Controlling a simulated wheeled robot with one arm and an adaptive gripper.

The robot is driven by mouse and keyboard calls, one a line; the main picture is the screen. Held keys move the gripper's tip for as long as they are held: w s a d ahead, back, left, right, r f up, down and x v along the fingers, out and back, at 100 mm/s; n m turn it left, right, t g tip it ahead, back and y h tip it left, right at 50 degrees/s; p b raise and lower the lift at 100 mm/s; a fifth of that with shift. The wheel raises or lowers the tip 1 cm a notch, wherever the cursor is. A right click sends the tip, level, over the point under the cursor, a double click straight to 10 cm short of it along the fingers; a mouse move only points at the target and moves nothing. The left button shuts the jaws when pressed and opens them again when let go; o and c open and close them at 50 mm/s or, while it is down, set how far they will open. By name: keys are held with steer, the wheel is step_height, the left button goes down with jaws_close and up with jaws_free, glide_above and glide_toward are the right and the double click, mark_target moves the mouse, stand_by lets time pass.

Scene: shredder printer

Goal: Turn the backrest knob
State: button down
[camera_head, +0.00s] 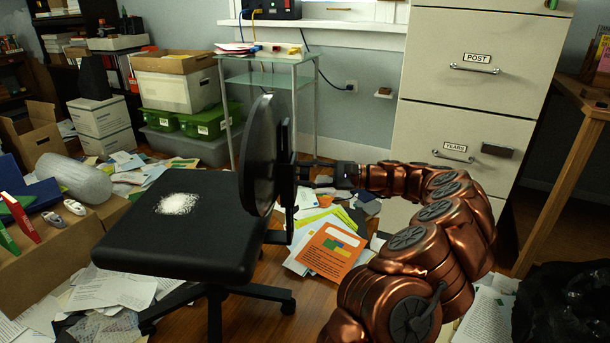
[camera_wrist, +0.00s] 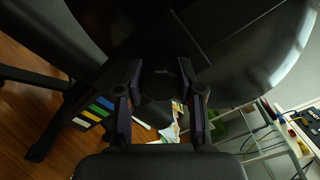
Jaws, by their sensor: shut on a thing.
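A black office chair has its seat (camera_head: 175,228) at left centre in the head view, with a pale speckled patch on top. Its backrest (camera_head: 262,155) stands upright, seen nearly edge-on. My gripper (camera_head: 312,168) reaches in from the right behind the backrest. In the wrist view its two fingers (camera_wrist: 160,84) stand on either side of a dark round backrest knob (camera_wrist: 158,86) and are shut on it. The knob is dim against the black chair, and I cannot tell its turn angle. In the head view it cannot be made out from the dark parts behind the backrest.
A beige filing cabinet (camera_head: 475,95) stands behind my arm. A glass side table (camera_head: 270,80) and stacked boxes (camera_head: 175,85) are at the back. Papers and an orange folder (camera_head: 330,250) cover much of the floor. A black bag (camera_head: 565,305) lies at lower right.

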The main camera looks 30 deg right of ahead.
steer(key=shift+n, duration=1.2)
steer(key=n, duration=0.4)
steer(key=shift+n, duration=0.8)
steer(key=n, duration=0.5)
steer(key=shift+c, duration=2)
jaws_free()
steer(key=shift+n, duration=0.4)
